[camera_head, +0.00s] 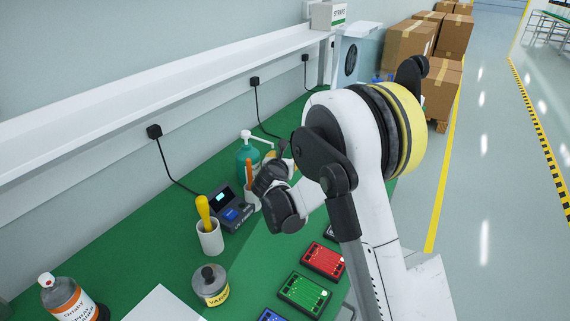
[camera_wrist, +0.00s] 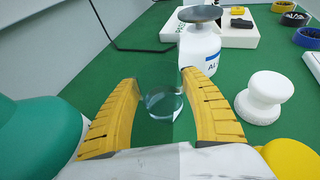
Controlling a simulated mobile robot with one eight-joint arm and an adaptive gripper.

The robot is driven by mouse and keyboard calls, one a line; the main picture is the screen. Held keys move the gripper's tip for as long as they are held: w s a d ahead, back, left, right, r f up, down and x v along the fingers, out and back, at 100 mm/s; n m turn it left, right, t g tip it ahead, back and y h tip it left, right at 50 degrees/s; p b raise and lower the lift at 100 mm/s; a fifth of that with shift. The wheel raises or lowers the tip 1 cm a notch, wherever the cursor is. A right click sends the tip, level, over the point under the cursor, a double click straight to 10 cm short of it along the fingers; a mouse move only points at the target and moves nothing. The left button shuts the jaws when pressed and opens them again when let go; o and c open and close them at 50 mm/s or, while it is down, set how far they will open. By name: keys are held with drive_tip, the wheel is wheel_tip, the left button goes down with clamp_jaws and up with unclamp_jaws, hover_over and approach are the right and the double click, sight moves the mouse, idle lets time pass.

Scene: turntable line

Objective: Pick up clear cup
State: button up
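The clear cup (camera_wrist: 161,101) is see-through and stands upright on the green bench mat. It shows in the wrist view between the two yellow fingers of my gripper (camera_wrist: 160,105).
A white bottle with a grey disc top (camera_wrist: 200,48) stands just behind the cup. A white knobbed piece (camera_wrist: 262,97) is to the right, and a teal bottle (camera_wrist: 35,135) is close on the left. Circuit boards (camera_head: 304,293) lie at the bench front.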

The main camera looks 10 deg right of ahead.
drive_tip(key=c, duration=0.4)
drive_tip(key=shift+r, duration=0.2)
drive_tip(key=shift+c, duration=0.2)
drive_tip(key=shift+r+p, duration=0.4)
drive_tip(key=shift+p, duration=0.15)
drive_tip(key=shift+s+d+r+p, duration=0.1)
drive_tip(key=shift+s+d+p, duration=0.75)
drive_tip(key=shift+s+d, duration=0.5)
drive_tip(key=shift+s+d+r, duration=0.1)
drive_tip(key=shift+r, duration=0.15)
wheel_tip(320, 180, up, 13)
drive_tip(key=p, duration=0.5)
drive_tip(key=shift+p, duration=0.3)
